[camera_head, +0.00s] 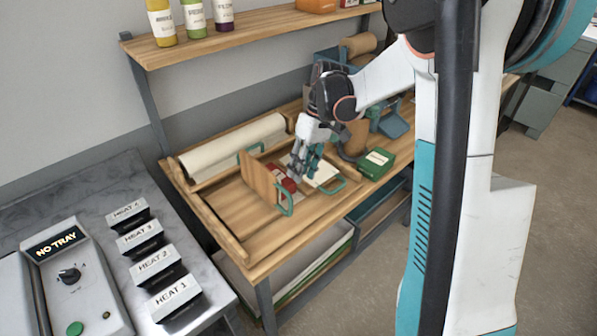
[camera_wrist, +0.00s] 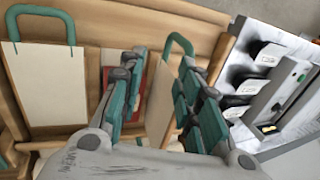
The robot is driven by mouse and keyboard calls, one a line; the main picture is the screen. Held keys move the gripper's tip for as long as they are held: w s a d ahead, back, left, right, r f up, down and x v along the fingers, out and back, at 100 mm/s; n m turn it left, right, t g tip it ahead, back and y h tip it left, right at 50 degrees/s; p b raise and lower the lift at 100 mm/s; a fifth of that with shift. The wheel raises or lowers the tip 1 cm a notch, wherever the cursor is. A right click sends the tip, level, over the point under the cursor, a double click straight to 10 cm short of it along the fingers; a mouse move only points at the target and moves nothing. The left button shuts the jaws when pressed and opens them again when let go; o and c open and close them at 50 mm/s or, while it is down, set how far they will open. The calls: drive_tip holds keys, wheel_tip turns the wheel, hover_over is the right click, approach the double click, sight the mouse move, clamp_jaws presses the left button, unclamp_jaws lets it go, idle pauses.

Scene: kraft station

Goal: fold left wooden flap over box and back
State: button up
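The left wooden flap (camera_head: 262,183) stands up from the wooden board in the head view, with teal handles at its ends. In the wrist view its pale face (camera_wrist: 163,98) and a teal handle (camera_wrist: 179,44) show beside the right finger. The red box (camera_head: 285,180) lies to its right, and shows partly between my fingers in the wrist view (camera_wrist: 138,72). My gripper (camera_head: 304,164) is over the box, right of the flap. In the wrist view my gripper (camera_wrist: 158,95) has its fingers apart. Whether a finger touches the flap cannot be told.
A pale flap (camera_head: 322,174) with a teal handle lies flat on the right. A paper roll (camera_head: 232,146) lies behind, and a green box (camera_head: 376,162) stands to the right. The heater panel (camera_head: 150,255) is left of the bench. The board's left front (camera_head: 238,212) is clear.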

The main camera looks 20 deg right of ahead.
drive_tip(key=w+d+r+p, duration=0.2)
drive_tip(key=d+r, duration=0.2)
drive_tip(key=d, duration=0.2)
drive_tip(key=shift+d+r, duration=0.2)
idle(0.6)
idle(0.4)
drive_tip(key=v, duration=1.2)
drive_tip(key=shift+c, duration=0.5)
